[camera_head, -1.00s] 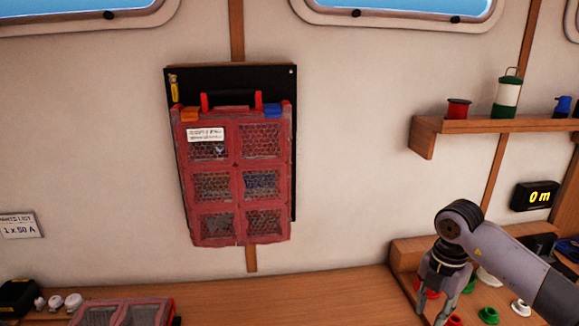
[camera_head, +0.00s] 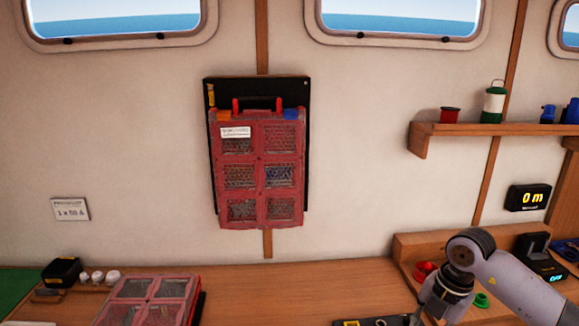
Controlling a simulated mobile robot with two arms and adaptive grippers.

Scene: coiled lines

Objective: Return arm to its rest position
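My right arm comes in from the lower right, and its gripper (camera_head: 425,318) points down over the bench near the wooden tray on the right. Its fingertips are cut off by the bottom edge, so I cannot tell whether it is open or shut. My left arm and gripper are not in view.
A red compartment case (camera_head: 258,165) hangs on a black wall board (camera_head: 307,95). Another red case (camera_head: 152,287) lies on the bench (camera_head: 300,285). A wooden tray (camera_head: 400,245) holds red and green pieces. A shelf (camera_head: 470,131) carries spools. The bench middle is clear.

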